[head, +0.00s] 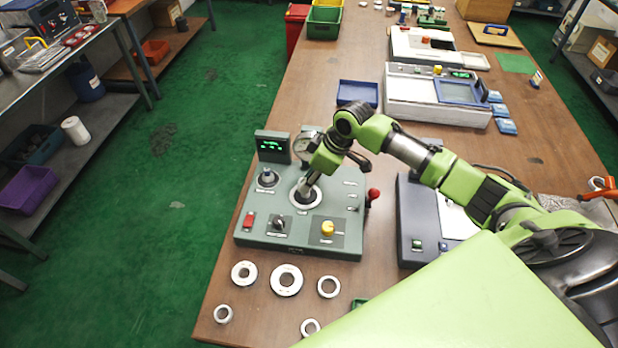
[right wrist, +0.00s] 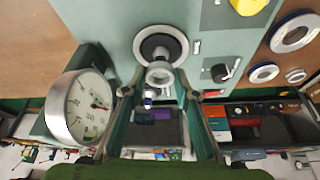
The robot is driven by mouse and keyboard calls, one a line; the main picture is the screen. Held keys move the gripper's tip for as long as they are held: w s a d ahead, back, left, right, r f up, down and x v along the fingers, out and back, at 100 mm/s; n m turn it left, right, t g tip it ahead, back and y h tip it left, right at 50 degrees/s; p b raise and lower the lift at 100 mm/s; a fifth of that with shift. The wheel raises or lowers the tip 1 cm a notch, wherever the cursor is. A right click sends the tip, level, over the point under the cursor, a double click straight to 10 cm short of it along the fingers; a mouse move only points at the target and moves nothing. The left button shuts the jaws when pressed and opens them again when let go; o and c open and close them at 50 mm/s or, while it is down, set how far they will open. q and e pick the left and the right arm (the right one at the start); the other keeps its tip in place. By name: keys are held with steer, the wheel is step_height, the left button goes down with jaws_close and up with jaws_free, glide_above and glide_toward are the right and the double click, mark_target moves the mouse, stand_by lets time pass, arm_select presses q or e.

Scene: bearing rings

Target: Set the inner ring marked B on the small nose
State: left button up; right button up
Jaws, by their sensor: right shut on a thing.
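My right gripper (head: 309,184) is over the grey-green station and hides part of it. In the right wrist view, my right gripper (right wrist: 160,82) is shut on a small pale ring (right wrist: 160,75) between its fingertips; no mark is legible on it. A larger white ring-shaped seat with a dark centre (head: 304,204) lies below the gripper and also shows in the wrist view (right wrist: 161,34). The small nose (head: 267,176), a short silver post on a dark base, stands left of the gripper, apart from it. My left gripper is out of view.
The station (head: 243,228) carries a dial gauge (right wrist: 73,108), a green-lit display (head: 272,146), a yellow knob (head: 327,229) and a red-balled lever (head: 374,193). Several loose rings, one of them large (head: 286,290), lie on the table in front. A blue tray (head: 357,93) stands behind.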

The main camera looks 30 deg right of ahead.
mark_target(309, 193)
steer(key=shift+f+b, duration=0.85)
steer(key=shift+f, duration=1.1)
steer(key=o, duration=1.2)
steer(key=v, duration=1.2)
